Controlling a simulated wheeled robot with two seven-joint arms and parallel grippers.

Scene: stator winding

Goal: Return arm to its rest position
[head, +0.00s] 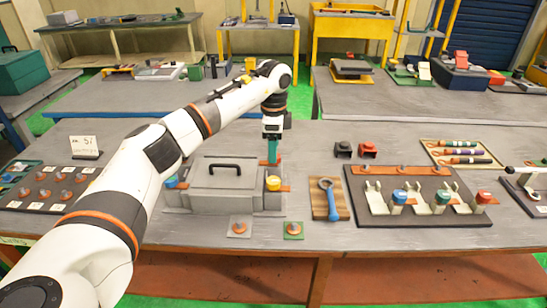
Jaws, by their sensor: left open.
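My left arm reaches in from the lower left, white with orange and black bands, and bends down at the wrist above the far side of the grey box. My left gripper (272,133) points down there and is open. An upright teal piece (272,152) shows right below the gripper; I cannot tell whether they touch. The grey box (222,180) has a black handle on top, with a blue knob (171,182) on its left and a yellow knob (273,183) on its right. My right gripper is not in view.
A wrench on a wooden board (318,205), a dark rack with several coloured-knob holders (365,215), and a pen tray (455,165) stand to the right. Small red and black blocks (368,151) lie behind. A dark tray of copper-coloured parts (30,203) is at left.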

